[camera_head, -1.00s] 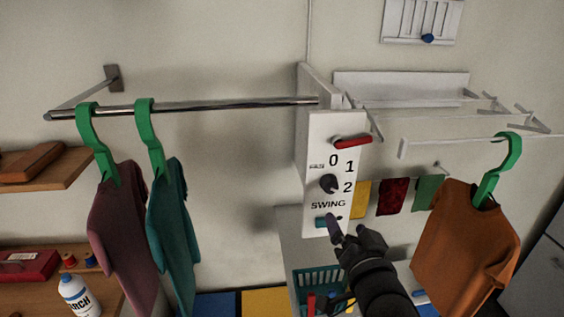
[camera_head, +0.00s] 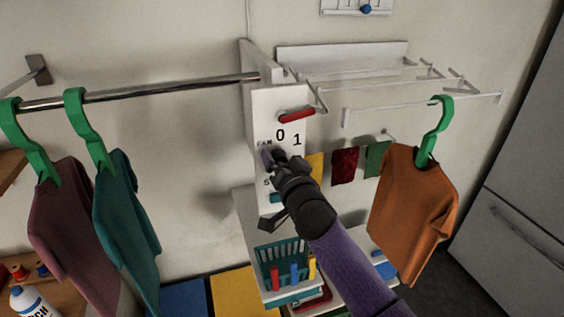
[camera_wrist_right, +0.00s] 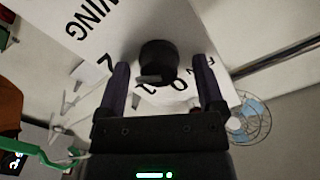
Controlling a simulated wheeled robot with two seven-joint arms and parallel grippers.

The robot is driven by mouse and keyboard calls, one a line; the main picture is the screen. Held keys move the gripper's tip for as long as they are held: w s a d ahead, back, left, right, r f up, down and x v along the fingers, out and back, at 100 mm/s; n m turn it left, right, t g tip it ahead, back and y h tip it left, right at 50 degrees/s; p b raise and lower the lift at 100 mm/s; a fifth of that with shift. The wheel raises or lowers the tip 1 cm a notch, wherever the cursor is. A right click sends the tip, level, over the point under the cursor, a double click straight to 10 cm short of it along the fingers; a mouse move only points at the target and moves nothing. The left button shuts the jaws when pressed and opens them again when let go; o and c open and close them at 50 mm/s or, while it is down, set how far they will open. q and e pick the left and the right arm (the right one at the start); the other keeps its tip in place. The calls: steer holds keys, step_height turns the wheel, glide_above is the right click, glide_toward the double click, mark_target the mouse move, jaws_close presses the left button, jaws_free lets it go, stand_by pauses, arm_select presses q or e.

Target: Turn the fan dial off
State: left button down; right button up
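The white control panel (camera_head: 290,172) carries the numbers 0 and 1, with a red switch (camera_head: 296,115) near its top. The black fan dial (camera_wrist_right: 158,60) shows in the right wrist view, with 0, 1 and 2 around it. A grey mark on its lower edge lies on the side of 1 and 2; its exact setting is hard to read. My right gripper (camera_head: 270,158) is at the panel and hides the dial in the head view. In the wrist view its two fingers (camera_wrist_right: 160,78) are apart, one on each side of the dial; contact cannot be told. My left gripper is out of view.
A wire-caged fan (camera_wrist_right: 250,120) shows in the wrist view. A rail (camera_head: 150,92) with two hanging shirts is left of the panel. An orange shirt (camera_head: 405,210) hangs at right. A teal basket (camera_head: 282,262) stands below the panel.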

jaws_close()
steer(key=shift+n, duration=0.3)
steer(key=n+p, duration=0.1)
steer(key=n, duration=2.2)
steer(key=shift+s+a+f+p, duration=0.1)
steer(key=shift+a+f+p, duration=0.1)
steer(key=shift+p, duration=0.15)
steer(key=shift+n, duration=0.3)
